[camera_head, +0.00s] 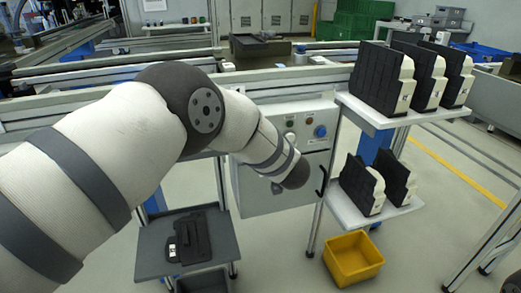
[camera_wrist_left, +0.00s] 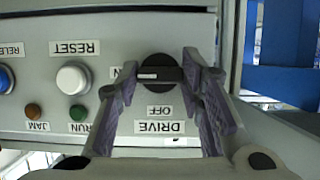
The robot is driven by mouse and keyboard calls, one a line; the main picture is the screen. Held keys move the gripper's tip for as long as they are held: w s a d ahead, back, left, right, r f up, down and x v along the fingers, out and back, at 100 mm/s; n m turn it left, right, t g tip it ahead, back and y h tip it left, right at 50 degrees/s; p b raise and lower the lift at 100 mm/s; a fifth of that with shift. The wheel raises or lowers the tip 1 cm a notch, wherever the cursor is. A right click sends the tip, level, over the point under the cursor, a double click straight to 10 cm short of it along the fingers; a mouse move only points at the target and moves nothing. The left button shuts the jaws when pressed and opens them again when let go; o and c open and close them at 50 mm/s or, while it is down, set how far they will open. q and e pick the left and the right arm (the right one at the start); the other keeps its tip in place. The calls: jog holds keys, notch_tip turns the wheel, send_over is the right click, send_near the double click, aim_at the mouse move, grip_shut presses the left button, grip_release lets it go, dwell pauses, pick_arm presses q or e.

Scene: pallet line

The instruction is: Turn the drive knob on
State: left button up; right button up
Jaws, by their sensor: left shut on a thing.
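The drive knob (camera_wrist_left: 160,73) is a round black knob with a raised bar, upside down in the left wrist view. Its bar lies level in that picture, with the white mark at the left end, towards a partly hidden label ending in N. My left gripper (camera_wrist_left: 159,77) is shut on the knob, one finger at each end of the bar. In the head view my left arm hides the knob and gripper in front of the grey control box (camera_head: 312,112). My right gripper is not in view.
Beside the knob are a white RESET button (camera_wrist_left: 73,78), a green RUN lamp (camera_wrist_left: 78,113), a brown JAM lamp (camera_wrist_left: 33,111) and a blue button (camera_wrist_left: 5,79). A black door handle (camera_head: 322,181), shelves of black-and-white cases (camera_head: 382,78) and a yellow bin (camera_head: 352,258) stand nearby.

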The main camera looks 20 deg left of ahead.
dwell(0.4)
pick_arm(q)
jog(key=o, duration=1.2)
jog(key=shift+c, duration=0.2)
jog(key=v, duration=1.2)
jog(key=shift+d, duration=0.1)
